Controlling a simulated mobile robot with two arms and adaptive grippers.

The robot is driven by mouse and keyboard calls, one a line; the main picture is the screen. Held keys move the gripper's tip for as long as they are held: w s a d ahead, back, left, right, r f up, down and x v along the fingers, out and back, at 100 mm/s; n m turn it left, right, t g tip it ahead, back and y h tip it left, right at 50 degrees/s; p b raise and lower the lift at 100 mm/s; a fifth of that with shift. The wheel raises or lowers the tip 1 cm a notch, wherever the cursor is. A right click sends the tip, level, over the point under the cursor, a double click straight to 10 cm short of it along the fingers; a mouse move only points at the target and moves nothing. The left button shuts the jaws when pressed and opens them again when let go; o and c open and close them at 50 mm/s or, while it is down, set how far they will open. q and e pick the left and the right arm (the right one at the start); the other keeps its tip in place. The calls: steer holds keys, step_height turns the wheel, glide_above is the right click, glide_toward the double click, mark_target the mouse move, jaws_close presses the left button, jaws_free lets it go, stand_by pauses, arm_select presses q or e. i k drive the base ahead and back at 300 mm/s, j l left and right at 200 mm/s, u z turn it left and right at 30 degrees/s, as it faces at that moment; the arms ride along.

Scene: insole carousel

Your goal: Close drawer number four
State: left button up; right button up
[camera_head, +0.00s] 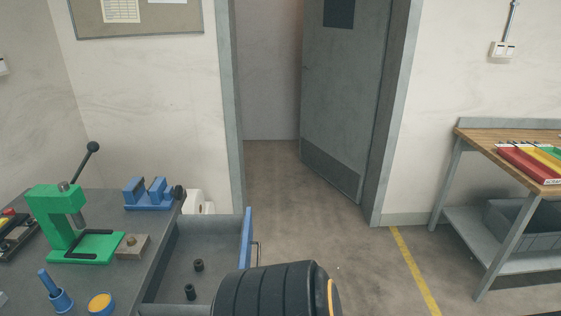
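An open drawer (207,222) sticks out to the right from the dark workbench (120,286) at the lower left. Its blue front panel (247,238) faces right and carries a metal handle (257,252). Two small dark cylindrical parts (198,265) lie inside on the grey bottom. No number on the drawer can be read from here. A black ribbed link of my arm covers the drawer's near right part. Neither of my grippers shows in the head view.
On the workbench stand a green press (66,222), a blue vise (150,194) and a blue-handled tool (56,292). A white roll (194,202) is behind the drawer. The floor right of the drawer is clear up to a wooden-topped table (500,158). A grey door (345,100) stands open behind.

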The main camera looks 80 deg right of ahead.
mark_target(223, 243)
steer(key=k+j+z, duration=0.1)
steer(key=z, duration=2.1)
steer(key=k+l, duration=0.05)
steer(key=l, duration=0.05)
